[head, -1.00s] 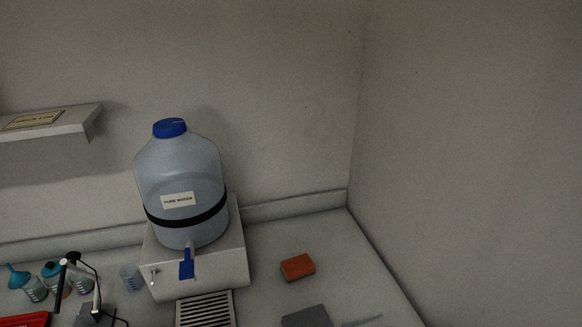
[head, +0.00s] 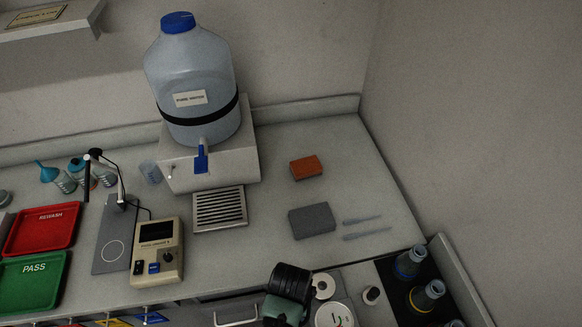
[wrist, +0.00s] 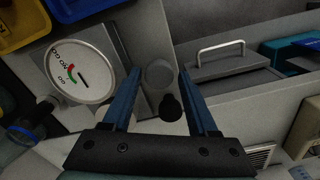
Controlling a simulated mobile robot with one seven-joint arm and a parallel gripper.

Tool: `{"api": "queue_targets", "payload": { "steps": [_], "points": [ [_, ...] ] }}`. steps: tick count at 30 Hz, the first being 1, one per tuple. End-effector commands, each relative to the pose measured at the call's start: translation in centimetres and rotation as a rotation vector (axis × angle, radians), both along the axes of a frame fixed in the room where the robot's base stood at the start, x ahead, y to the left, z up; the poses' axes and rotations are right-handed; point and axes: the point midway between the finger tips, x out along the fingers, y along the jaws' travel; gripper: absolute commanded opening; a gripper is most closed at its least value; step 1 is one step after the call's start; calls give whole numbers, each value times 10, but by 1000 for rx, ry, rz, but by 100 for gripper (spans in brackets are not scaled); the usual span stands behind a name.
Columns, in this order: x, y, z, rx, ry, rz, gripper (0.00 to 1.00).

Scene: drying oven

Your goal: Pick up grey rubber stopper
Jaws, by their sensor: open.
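In the wrist view my gripper (wrist: 159,72) is open, with its two blue fingers spread and nothing held. A small dark, rounded piece (wrist: 171,108) shows between the fingers, nearer the right one, and touches neither.
A round dial (wrist: 80,74) is left of the fingers. A drawer handle (wrist: 220,47) is at the right. A grey block (head: 312,221) and pipettes (head: 365,228) lie behind my gripper.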

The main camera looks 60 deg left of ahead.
Motion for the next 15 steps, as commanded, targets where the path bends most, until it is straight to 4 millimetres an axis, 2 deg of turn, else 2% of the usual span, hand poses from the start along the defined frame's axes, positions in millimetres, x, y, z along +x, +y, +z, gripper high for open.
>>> {"api": "queue_targets", "payload": {
  "steps": [6, 14, 15],
  "points": [
    [0, -1, -22, 0, 0, 0, 59],
    [0, 0, -23, 1, -1, -1, 59],
    [0, 0, -23, 1, -1, -1, 52]
  ]
}}
